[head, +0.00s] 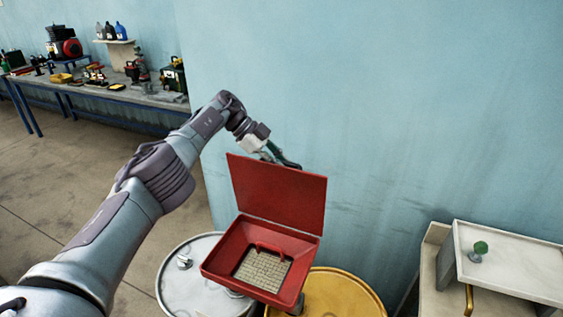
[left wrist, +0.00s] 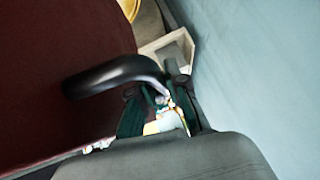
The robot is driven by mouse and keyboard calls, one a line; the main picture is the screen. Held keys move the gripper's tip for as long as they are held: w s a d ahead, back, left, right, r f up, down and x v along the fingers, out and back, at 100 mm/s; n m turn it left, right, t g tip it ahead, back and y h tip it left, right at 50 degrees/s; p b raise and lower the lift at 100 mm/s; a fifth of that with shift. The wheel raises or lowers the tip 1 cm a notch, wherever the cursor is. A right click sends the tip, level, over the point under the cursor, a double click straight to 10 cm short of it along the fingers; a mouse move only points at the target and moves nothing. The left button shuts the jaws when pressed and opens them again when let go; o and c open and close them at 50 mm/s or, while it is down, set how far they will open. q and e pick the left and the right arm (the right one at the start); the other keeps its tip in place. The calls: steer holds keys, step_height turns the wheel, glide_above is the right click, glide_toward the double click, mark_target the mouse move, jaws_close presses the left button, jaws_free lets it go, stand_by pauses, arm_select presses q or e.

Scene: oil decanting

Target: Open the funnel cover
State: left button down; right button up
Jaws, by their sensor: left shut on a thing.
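The red funnel (head: 219,262) sits over the drums, with a pale grid and a small red handle inside it. Its red cover (head: 278,196) stands raised at the back edge, tilted up near the wall, so the funnel mouth is open. My left gripper (head: 284,160) is at the cover's top edge, partly hidden behind it. In the left wrist view the cover (left wrist: 60,60) fills the left side, and a black curved handle (left wrist: 120,70) runs from it to my left gripper (left wrist: 160,115), which is shut on it. My right gripper is not in view.
A white drum (head: 185,265) and a yellow drum (head: 345,292) stand under the funnel. The blue wall (head: 400,100) is close behind the cover. A white-topped stand (head: 520,265) with a green knob is at the right. A workbench (head: 110,85) with tools stands far left.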

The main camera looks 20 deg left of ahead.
arm_select(q)
steer(key=shift+s+f, duration=0.1)
steer(key=c, duration=1.2)
jaws_free()
steer(key=shift+o, duration=0.2)
steer(key=shift+r, duration=0.2)
step_height(320, 180, up, 10)
steer(key=shift+f, duration=0.15)
